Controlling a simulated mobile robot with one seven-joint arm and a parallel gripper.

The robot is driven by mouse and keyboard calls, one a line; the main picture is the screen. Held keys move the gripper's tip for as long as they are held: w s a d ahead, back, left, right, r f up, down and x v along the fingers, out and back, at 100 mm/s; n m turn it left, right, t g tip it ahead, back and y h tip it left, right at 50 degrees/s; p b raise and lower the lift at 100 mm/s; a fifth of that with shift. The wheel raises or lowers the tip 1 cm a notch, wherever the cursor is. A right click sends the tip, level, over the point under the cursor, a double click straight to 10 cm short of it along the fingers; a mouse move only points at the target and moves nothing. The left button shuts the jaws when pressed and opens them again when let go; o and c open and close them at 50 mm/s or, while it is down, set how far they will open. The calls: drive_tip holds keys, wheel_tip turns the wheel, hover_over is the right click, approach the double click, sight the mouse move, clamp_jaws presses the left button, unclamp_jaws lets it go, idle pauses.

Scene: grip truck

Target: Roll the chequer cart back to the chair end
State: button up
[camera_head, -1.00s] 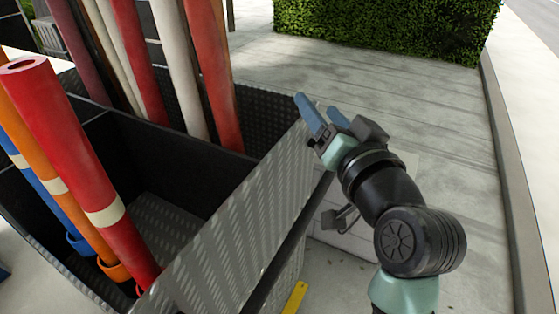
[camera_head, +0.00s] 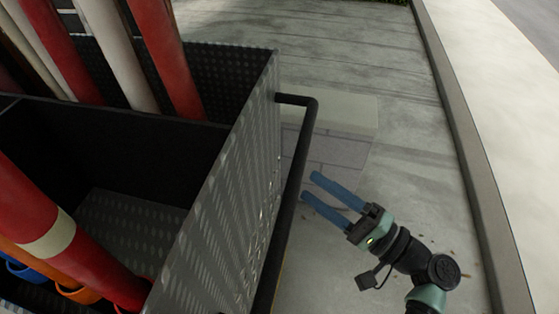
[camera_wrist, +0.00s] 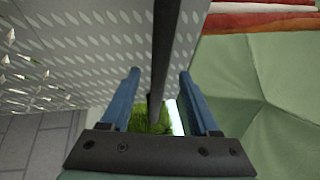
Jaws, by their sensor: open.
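The chequer cart (camera_head: 225,205) is a grey chequer-plate box, on the left of the head view. A black bar handle (camera_head: 301,150) runs along its near side, standing out from the plate. My gripper (camera_head: 310,187) is open and empty, its two blue fingers pointing at the handle from the right. In the wrist view, the handle (camera_wrist: 163,45) runs lengthwise through the gap between the open fingers (camera_wrist: 158,74), with the cart's plate (camera_wrist: 85,50) behind it. Whether the handle lies fully between the jaws or just beyond the tips is hard to tell. No chair is recognisable.
Red and white poles (camera_head: 110,55) stand in the cart's compartments. A low pale block (camera_head: 340,115) sits beyond the handle. Open paving (camera_head: 400,170) lies right of the cart, bounded by a kerb (camera_head: 462,140). A green faceted surface (camera_wrist: 245,75) fills the wrist view's right.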

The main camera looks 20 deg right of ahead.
drive_tip(key=p+x, duration=0.1)
drive_tip(key=x, duration=0.7)
drive_tip(key=shift+w+a, duration=0.15)
drive_tip(key=shift+w, duration=0.1)
clamp_jaws()
drive_tip(key=shift+f, duration=0.1)
idle(0.9)
